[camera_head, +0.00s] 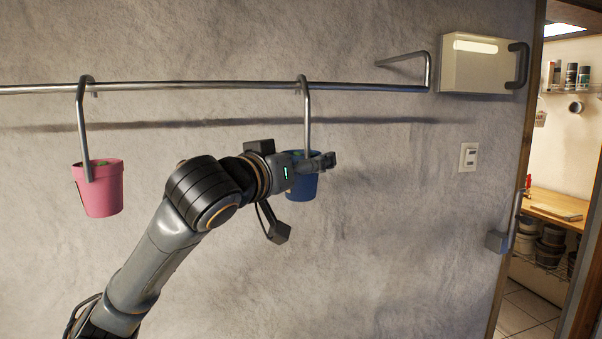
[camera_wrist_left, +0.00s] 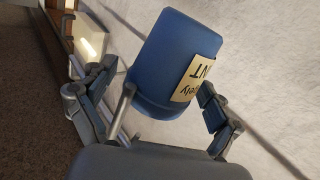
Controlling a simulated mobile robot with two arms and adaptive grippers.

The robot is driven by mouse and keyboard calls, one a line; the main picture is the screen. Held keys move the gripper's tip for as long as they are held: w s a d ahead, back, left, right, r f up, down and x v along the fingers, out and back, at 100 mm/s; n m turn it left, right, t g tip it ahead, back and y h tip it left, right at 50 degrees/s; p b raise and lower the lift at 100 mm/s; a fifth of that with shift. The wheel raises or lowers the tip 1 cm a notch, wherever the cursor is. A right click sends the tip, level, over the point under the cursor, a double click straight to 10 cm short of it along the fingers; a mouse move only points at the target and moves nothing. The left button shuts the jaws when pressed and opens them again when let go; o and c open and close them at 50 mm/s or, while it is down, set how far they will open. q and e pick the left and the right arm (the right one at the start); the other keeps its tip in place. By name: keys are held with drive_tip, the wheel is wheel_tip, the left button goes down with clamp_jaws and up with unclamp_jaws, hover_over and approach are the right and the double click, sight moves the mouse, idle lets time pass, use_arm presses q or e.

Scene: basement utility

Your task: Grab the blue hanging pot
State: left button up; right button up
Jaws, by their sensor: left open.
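The blue hanging pot (camera_head: 303,187) hangs by a grey hook (camera_head: 307,115) from the metal rail. My left gripper (camera_head: 328,161) is in front of its upper part and hides much of it. In the left wrist view the blue pot (camera_wrist_left: 172,62) appears tilted, with a cream label (camera_wrist_left: 193,80) on its side. My left gripper (camera_wrist_left: 160,100) is open there, one finger on each side of the pot. I cannot tell whether either finger touches it. A pink pot (camera_head: 101,188) hangs from the same rail farther left. My right gripper is not in view.
The metal rail (camera_head: 200,86) runs along the rough grey wall above the pots. A white box with a dark handle (camera_head: 475,64) is mounted at upper right, above a switch (camera_head: 468,157). A doorway with shelves stands at the right.

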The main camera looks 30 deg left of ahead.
use_arm(q)
drive_tip(key=shift+s, duration=0.15)
drive_tip(key=c, duration=1.4)
drive_tip(key=shift+c, duration=0.4)
drive_tip(key=shift+r, duration=0.15)
